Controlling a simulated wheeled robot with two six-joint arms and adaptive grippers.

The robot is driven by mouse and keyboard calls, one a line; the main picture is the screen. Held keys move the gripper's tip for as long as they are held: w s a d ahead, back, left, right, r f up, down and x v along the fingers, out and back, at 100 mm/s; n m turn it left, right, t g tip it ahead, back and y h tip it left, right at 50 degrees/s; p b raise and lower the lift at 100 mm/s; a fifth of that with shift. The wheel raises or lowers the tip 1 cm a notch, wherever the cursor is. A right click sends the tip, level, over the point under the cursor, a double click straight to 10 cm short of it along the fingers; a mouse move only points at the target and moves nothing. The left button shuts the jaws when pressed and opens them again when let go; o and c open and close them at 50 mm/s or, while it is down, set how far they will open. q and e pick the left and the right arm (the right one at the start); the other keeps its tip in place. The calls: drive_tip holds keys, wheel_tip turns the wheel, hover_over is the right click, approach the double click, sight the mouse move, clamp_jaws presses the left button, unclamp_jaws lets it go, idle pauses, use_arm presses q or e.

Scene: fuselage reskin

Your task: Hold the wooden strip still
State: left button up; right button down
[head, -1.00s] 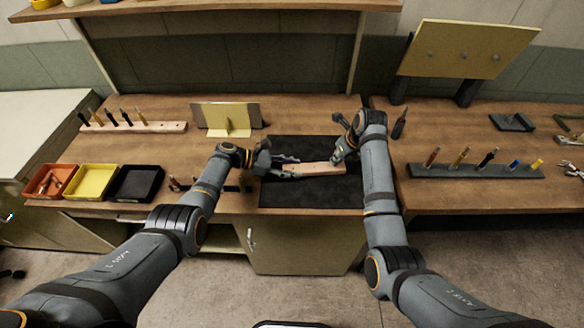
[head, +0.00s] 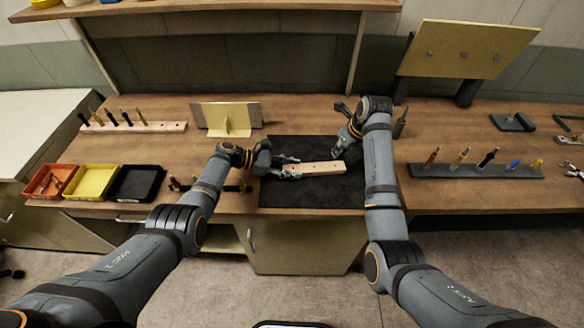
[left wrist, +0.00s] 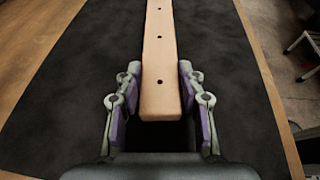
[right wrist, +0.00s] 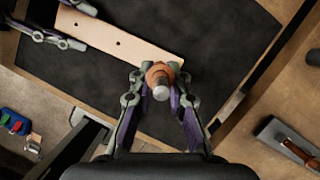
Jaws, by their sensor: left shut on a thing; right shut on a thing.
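The wooden strip (head: 318,168) is a pale, flat bar with small dark holes. It lies lengthwise across the black mat (head: 345,197). My left gripper (head: 288,167) is shut on the strip's left end. In the left wrist view its fingers flank the near end of the strip (left wrist: 160,55). My right gripper (right wrist: 158,82) is shut on a small tool (right wrist: 160,76) with a copper-coloured collar and a silver tip. It is behind the strip's right end in the head view and apart from it. The strip's right end is uncovered.
Orange, yellow (head: 88,181) and black bins stand at the left. A wooden tool rack (head: 134,127) is behind them. A dark rack of tools (head: 475,171) stands at the right. A small panel on a stand (head: 226,116) is behind the mat. The mat's front right is clear.

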use_arm(q)
drive_tip(key=o, duration=1.3)
drive_tip(key=v, duration=1.1)
drive_tip(key=shift+a+r, duration=0.15)
drive_tip(key=shift+a, duration=0.3)
drive_tip(key=shift+s+r, duration=0.1)
drive_tip(key=shift+r, duration=0.05)
